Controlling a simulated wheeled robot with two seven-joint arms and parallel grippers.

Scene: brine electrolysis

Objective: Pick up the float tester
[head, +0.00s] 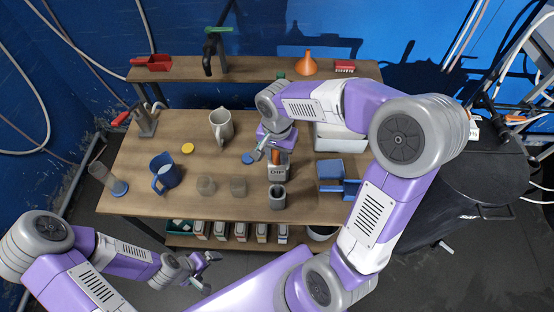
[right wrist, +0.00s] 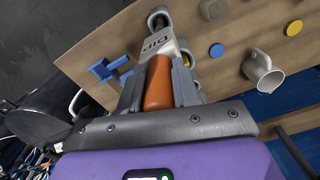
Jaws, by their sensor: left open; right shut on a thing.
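My right gripper (head: 272,152) is shut on the orange handle of a tool whose grey head is marked DIP (head: 277,173), which looks like the float tester. In the right wrist view the orange handle (right wrist: 158,82) sits between the fingers (right wrist: 160,92), with the marked head pointing away from my wrist. The head is just behind a small grey cup (head: 277,198) in the head view. I cannot tell whether the tool touches the table. My left gripper (head: 205,264) is open and empty, low in front of the table.
A blue tray (head: 338,190) and white box (head: 341,143) are right. The raised back shelf holds an orange funnel (head: 305,66).

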